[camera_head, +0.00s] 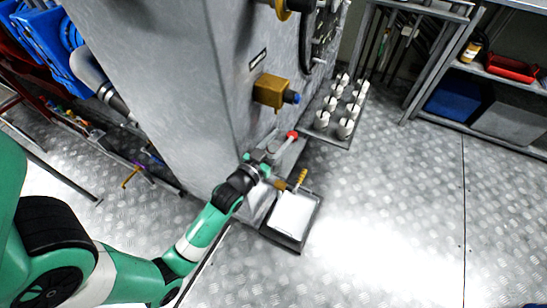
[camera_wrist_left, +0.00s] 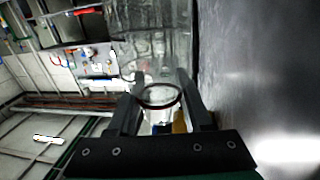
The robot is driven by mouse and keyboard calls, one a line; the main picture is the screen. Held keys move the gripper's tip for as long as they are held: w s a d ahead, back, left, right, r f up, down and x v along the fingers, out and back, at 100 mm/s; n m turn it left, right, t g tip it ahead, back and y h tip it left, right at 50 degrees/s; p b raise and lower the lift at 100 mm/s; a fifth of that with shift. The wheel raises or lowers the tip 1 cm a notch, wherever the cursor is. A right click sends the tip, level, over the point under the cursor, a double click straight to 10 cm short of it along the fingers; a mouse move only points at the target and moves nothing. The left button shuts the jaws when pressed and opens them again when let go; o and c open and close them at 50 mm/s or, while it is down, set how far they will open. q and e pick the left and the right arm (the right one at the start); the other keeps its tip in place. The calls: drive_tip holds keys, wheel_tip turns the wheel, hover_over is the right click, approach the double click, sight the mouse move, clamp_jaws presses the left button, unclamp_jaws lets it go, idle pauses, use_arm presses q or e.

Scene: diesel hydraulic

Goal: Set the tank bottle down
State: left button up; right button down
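My left gripper (camera_head: 266,163) is low beside the grey metal cabinet, just above and behind a dark tray with a white surface. In the left wrist view its two dark fingers (camera_wrist_left: 161,98) stand apart, on either side of a clear round vessel with a dark rim (camera_wrist_left: 160,105), which I take to be the tank bottle. The fingers appear to meet its sides. In the head view the gripper and wrist mostly hide the bottle, and its contact with anything below cannot be told. My right gripper is in neither view.
The dark tray with the white surface (camera_head: 292,214) lies on the floor against the cabinet (camera_head: 160,70). A red-capped fitting (camera_head: 292,135) and a brass block (camera_head: 270,91) are close to the gripper. A rack of white cylinders (camera_head: 340,110) stands behind.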

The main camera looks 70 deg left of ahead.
use_arm(q)
clamp_jaws()
idle(0.3)
drive_tip(key=r, duration=0.1)
drive_tip(key=r+p, duration=0.2)
drive_tip(key=r, duration=0.1)
drive_tip(key=shift+s+d, duration=0.15)
drive_tip(key=shift+d, duration=0.1)
drive_tip(key=s+d+r+p, duration=0.4)
drive_tip(key=s+d+r, duration=0.4)
drive_tip(key=d+r, duration=0.1)
drive_tip(key=shift+s+d+p, duration=0.15)
drive_tip(key=shift+d+p, duration=0.25)
drive_tip(key=shift+d, duration=0.45)
